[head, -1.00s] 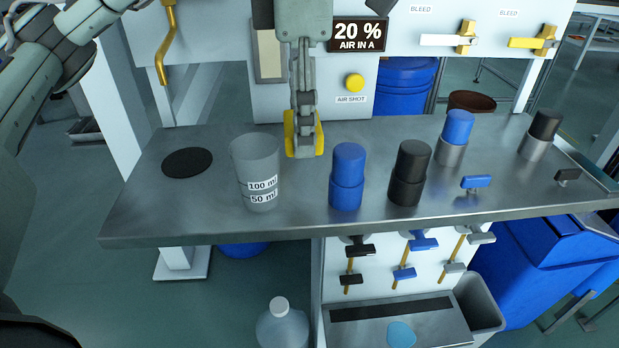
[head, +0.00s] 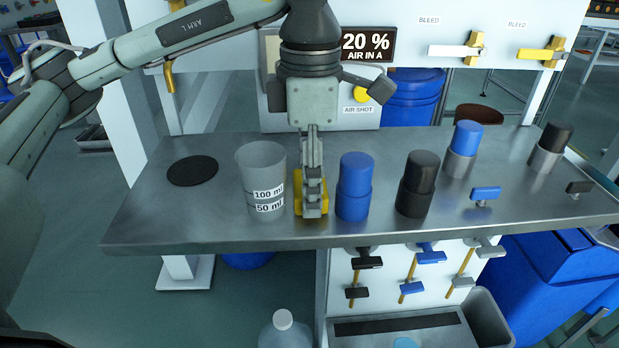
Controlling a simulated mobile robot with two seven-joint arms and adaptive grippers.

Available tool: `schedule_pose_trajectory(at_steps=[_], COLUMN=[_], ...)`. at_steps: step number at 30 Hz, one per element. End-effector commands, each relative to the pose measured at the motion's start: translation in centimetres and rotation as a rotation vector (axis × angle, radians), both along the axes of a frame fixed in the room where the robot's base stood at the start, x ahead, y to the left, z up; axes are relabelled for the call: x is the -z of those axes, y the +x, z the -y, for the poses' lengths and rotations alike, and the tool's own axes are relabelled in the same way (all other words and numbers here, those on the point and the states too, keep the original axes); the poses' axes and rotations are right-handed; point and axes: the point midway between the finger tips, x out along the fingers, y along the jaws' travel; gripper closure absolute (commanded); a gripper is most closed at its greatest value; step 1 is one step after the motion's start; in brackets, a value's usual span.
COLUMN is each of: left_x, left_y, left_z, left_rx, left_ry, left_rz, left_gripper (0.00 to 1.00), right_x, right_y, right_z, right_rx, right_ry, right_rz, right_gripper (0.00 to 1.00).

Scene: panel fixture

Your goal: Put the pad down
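The yellow pad (head: 298,190) is upright in my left gripper (head: 312,205), which comes down from above in the head view. One finger covers the pad's middle, and yellow shows on both sides of it. The gripper appears shut on the pad. They are at the front half of the steel bench (head: 225,228), between the clear measuring cup (head: 262,175) and the near blue capped cylinder (head: 354,190). I cannot tell whether the pad's lower edge touches the bench. My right gripper is not in view.
A black disc (head: 192,171) lies at the bench's left, with bare steel around it. A black capped cylinder (head: 416,185) stands right of the blue one. Blue-topped (head: 463,150) and black-topped (head: 551,148) cylinders stand further back. A panel with an air sign (head: 367,45) rises behind.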

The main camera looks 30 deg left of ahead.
Motion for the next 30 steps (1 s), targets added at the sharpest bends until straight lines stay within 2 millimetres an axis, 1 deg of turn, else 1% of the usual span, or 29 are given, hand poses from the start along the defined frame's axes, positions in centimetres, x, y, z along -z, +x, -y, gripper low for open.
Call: schedule_pose_trajectory(at_steps=[10,11,15,25,29,30], left_x=[0.3,0.2,0.2,0.1,-0.2,-0.7], left_y=[0.0,0.0,0.0,0.0,0.0,0.1], left_z=[0.0,0.0,0.0,0.0,0.0,0.0], left_rx=[0.0,0.0,0.0,0.0,0.0,0.0], left_ry=[-0.001,0.0,0.0,0.0,0.0,-0.001], left_rz=[-0.001,-0.001,-0.001,0.0,0.0,0.002], left_gripper=[0.6,0.37,0.2,0.2,0.2,0.2], right_x=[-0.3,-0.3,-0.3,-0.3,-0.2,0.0], right_y=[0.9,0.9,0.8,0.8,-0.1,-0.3], right_z=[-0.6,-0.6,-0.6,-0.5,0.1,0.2], right_rx=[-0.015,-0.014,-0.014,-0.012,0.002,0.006], right_ry=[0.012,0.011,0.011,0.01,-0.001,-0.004], right_rz=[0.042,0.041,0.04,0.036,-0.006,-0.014], right_gripper=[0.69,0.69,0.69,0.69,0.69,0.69])
